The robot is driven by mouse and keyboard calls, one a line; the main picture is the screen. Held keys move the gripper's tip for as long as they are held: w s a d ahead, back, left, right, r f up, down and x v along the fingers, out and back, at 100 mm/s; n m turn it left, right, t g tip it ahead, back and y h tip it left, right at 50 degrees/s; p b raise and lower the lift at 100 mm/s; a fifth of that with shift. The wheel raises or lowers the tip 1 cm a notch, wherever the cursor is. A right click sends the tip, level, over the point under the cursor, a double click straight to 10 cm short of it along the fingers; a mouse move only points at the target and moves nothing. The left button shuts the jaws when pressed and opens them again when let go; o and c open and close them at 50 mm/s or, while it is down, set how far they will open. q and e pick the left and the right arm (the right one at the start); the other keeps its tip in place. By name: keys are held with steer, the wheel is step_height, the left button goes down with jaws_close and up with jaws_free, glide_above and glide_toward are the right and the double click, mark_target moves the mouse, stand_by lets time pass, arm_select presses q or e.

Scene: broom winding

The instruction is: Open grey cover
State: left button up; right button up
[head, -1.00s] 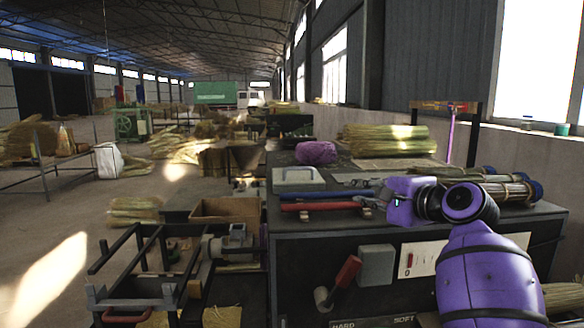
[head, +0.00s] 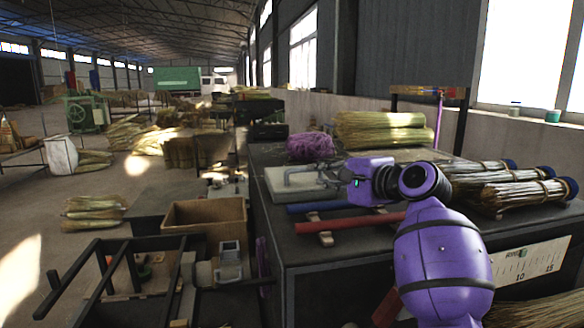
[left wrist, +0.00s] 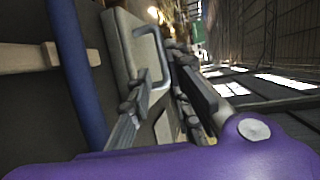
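The grey cover (head: 281,190) is a pale, shallow block with a bar handle, lying shut on the dark bench left of my arm. It also shows with its grey handle (left wrist: 163,62) in the left wrist view. My left gripper (head: 308,179) points left, low over the cover. In the left wrist view its dark fingers (left wrist: 160,103) are apart, with the handle at the gap between them. I cannot tell whether they touch it. The fingers partly hide the cover in the head view. My right gripper is not in view.
A blue bar (head: 318,207) and a red bar (head: 345,222) lie in front of the cover. A purple bundle (head: 310,146) sits behind it. Straw bundles (head: 515,190) lie to the right. A cardboard box (head: 205,220) stands left of the bench.

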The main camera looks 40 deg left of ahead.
mark_target(305, 171)
arm_select(q)
steer(key=shift+w+a, duration=0.15)
steer(key=shift+a, duration=0.35)
steer(key=shift+a+r, duration=0.1)
steer(key=shift+a, duration=0.2)
steer(key=p+x, duration=0.1)
steer(key=x, duration=0.5)
steer(key=shift+w+d+p, duration=0.1)
steer(key=shift+p, duration=0.3)
steer(key=shift+a, duration=0.3)
steer(key=shift+w+a, duration=0.1)
steer(key=shift+w, duration=0.05)
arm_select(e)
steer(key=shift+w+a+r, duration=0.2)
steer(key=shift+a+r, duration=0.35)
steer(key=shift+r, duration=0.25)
arm_select(q)
steer(key=shift+c, duration=0.3)
jaws_close()
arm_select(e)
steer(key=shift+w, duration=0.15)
